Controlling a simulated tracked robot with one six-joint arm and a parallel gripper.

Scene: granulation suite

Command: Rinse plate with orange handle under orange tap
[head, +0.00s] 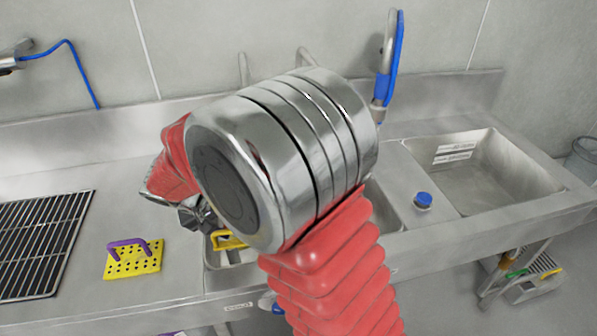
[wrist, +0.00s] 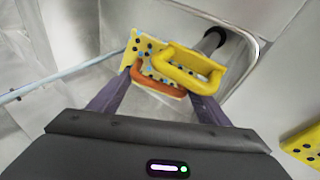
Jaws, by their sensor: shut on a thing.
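In the wrist view, my gripper (wrist: 162,84) is shut on the orange handle (wrist: 152,75), one finger at each end. Perforated yellow plate surface with dark and pale blue spots (wrist: 134,52) shows beyond it; I cannot tell exactly which plate each part belongs to. A yellow handle (wrist: 182,75) lies close beside the orange one, over the sink basin. In the head view, a yellow handle (head: 228,241) shows at the middle sink, below my arm. My arm hides my gripper and the orange handle there. I see no orange tap in either view.
A yellow plate with a purple handle (head: 133,260) lies on the counter left of the sink. A wire rack (head: 40,240) lies farther left. A blue tap (head: 390,60) rises behind.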

